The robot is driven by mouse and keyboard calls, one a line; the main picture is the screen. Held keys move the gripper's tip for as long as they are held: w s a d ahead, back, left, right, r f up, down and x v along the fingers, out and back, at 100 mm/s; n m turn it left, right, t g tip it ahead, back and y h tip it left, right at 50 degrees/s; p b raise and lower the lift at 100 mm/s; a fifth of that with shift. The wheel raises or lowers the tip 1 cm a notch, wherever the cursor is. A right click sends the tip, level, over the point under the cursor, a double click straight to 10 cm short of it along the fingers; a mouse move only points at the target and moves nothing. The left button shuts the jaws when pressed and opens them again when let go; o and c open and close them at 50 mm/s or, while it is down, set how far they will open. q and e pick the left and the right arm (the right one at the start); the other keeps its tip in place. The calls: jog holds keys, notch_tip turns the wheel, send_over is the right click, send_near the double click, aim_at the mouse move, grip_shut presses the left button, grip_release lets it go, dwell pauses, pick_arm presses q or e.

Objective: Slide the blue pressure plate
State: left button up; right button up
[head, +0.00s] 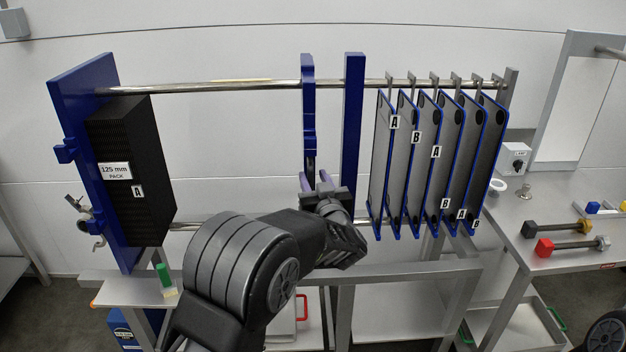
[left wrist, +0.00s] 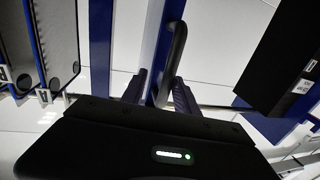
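The blue pressure plate (head: 309,125) hangs upright on the steel rails, seen nearly edge-on, left of a second blue upright (head: 353,130). My left gripper (head: 322,192) is at its lower part. In the left wrist view, a dark bar handle (left wrist: 177,52) on the blue plate (left wrist: 160,28) runs down between the two fingers of my left gripper (left wrist: 160,88). The fingers stand on either side of the handle, with a gap still showing, so the gripper looks open around it. My right gripper is not in view.
A blue end plate (head: 82,170) with a black 125 mm pack (head: 135,170) is on the left. Several grey, blue-edged plates (head: 440,165) hang on the right. The upper rail (head: 220,87) is clear between pack and pressure plate. A bench (head: 570,215) with tools stands at right.

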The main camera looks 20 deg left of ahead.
pick_arm(q)
jog(key=shift+a, duration=0.1)
jog(key=b+v, duration=0.2)
jog(key=v, duration=0.6)
jog(key=shift+w, duration=0.1)
